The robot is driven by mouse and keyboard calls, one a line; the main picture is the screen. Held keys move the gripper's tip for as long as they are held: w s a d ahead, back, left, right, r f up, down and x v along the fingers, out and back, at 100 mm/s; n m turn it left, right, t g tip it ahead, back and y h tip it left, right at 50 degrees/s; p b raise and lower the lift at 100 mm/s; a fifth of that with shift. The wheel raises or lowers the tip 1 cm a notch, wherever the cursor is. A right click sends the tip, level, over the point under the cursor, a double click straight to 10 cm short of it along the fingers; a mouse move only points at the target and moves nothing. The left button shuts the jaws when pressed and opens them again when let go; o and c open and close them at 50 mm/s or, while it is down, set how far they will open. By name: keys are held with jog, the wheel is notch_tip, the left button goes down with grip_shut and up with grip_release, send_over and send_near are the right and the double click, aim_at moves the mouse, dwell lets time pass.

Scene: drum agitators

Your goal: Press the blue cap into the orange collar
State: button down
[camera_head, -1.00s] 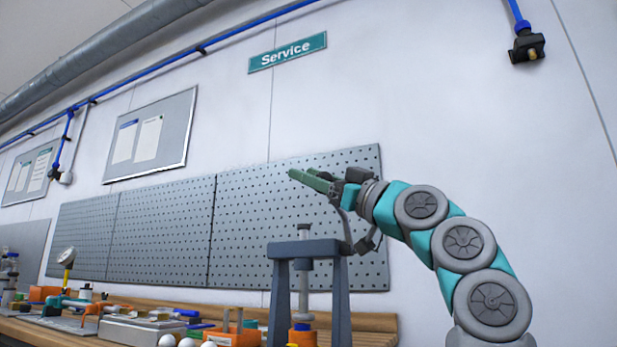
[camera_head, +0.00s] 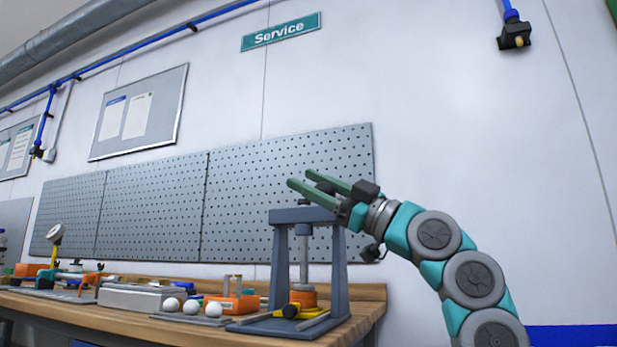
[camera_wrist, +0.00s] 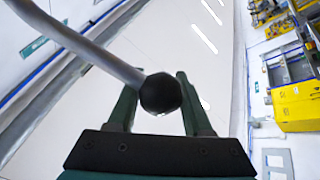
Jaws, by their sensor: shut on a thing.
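A blue-grey arbor press (camera_head: 337,270) stands at the right end of the bench, its ram (camera_head: 304,255) hanging between the posts. Under the ram is the orange collar (camera_head: 303,298). I cannot clearly make out the blue cap there. My gripper (camera_head: 299,178) is just above the press crossbeam, its green fingers pointing left. In the wrist view my gripper (camera_wrist: 157,78) has a round black knob (camera_wrist: 160,93) between its fingers, at the end of a grey lever rod (camera_wrist: 85,45). My gripper is shut on this knob.
White balls (camera_head: 191,307) lie on a flat plate left of the press. A pegboard (camera_head: 285,190) is behind. Yellow equipment (camera_wrist: 298,105) shows at the wrist view's right.

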jog(key=shift+a+f, duration=0.25)
jog(key=shift+f, duration=0.35)
jog(key=shift+c, duration=1.8)
grip_release()
jog(key=shift+a, duration=0.15)
jog(key=s+d+f+b, duration=0.1)
jog(key=s+d, duration=0.2)
jog(key=d, duration=0.5)
jog(key=s+d+f+b, duration=0.1)
jog(key=s+d, duration=0.2)
jog(key=d, duration=0.4)
jog(key=shift+d+n, duration=0.3)
jog(key=shift+d, duration=0.1)
